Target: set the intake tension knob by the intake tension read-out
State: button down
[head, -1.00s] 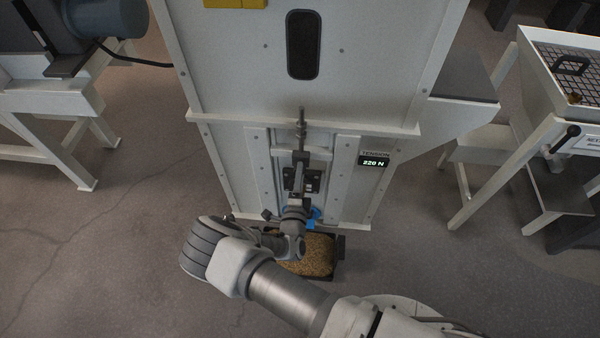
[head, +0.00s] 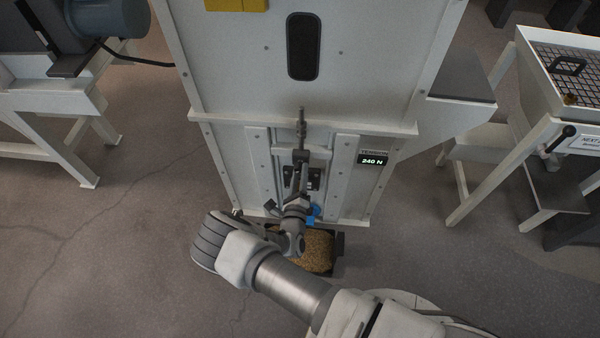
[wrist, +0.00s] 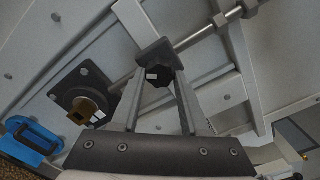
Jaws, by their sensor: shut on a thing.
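The intake tension read-out (head: 373,160) is a small dark display under a TENSION label on the white machine's front, and it reads 240 N. My gripper (wrist: 160,84) is shut on this knob. In the head view my gripper (head: 300,172) is at the rod's lower end, and the knob is mostly hidden there.
A brass-brown fitting (wrist: 83,111) on a dark square plate and a blue handle (wrist: 33,140) are close left of my fingers. A tray of brown grain (head: 318,250) is below. A grid-topped table (head: 575,75) stands at right.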

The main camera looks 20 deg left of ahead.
jog(key=shift+s+a, duration=0.1)
dwell(0.5)
jog(key=shift+c, duration=2.1)
grip_release()
jog(key=p+v, duration=0.2)
jog(key=v, duration=1.5)
jog(key=shift+d+p, duration=0.25)
jog(key=shift+p, duration=0.05)
jog(key=shift+s, duration=0.1)
